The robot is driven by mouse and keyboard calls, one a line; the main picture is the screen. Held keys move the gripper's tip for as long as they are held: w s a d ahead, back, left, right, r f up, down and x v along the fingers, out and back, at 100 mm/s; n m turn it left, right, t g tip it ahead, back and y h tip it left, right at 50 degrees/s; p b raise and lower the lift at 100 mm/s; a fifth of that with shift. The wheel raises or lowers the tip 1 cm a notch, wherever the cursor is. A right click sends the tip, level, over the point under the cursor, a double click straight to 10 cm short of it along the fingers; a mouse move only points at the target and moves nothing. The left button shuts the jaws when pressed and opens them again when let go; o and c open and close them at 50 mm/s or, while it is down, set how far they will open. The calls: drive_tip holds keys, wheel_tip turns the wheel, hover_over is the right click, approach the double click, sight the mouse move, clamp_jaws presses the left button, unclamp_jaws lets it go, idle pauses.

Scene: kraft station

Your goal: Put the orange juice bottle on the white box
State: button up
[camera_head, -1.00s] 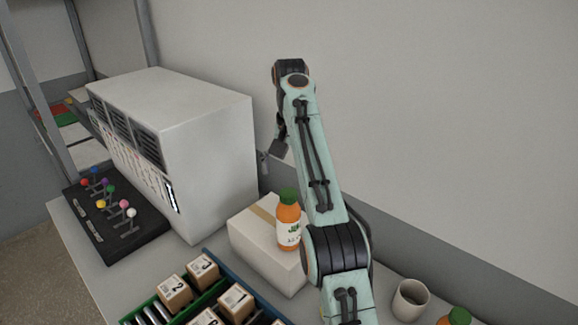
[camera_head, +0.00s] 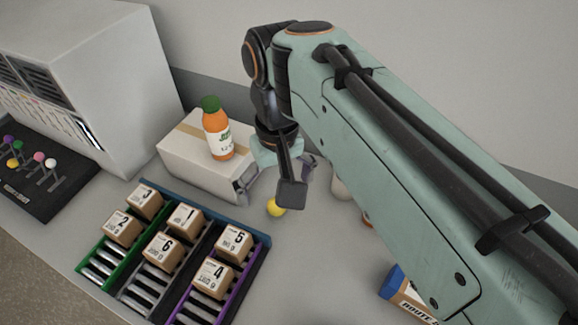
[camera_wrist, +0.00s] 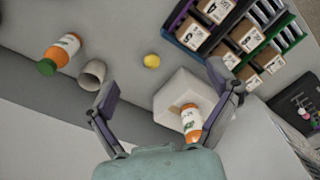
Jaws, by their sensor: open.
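An orange juice bottle (camera_head: 217,138) with a green cap stands upright on the white box (camera_head: 188,166). In the wrist view this bottle (camera_wrist: 189,118) and the box (camera_wrist: 176,92) are near the right finger. My gripper (camera_head: 270,188) is open and empty, to the right of the box and apart from the bottle in the head view. Its spread fingers also show in the wrist view (camera_wrist: 163,87). A second orange bottle (camera_wrist: 62,51) with a green cap is at the left of the wrist view; my arm mostly hides it in the head view.
A yellow ball (camera_head: 276,207) lies near the box. A pale cup (camera_wrist: 93,73) is beside the second bottle. A divided rack (camera_head: 262,255) with several numbered cartons stands in front. A blue-capped item (camera_head: 393,281) is at right. A white cabinet (camera_head: 130,80) stands behind left.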

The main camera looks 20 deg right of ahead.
drive_tip(key=s+f, duration=0.7)
drive_tip(key=s, duration=0.4)
drive_tip(key=shift+s+f+g, duration=0.25)
drive_tip(key=shift+f+g, duration=0.05)
drive_tip(key=shift+f, duration=0.1)
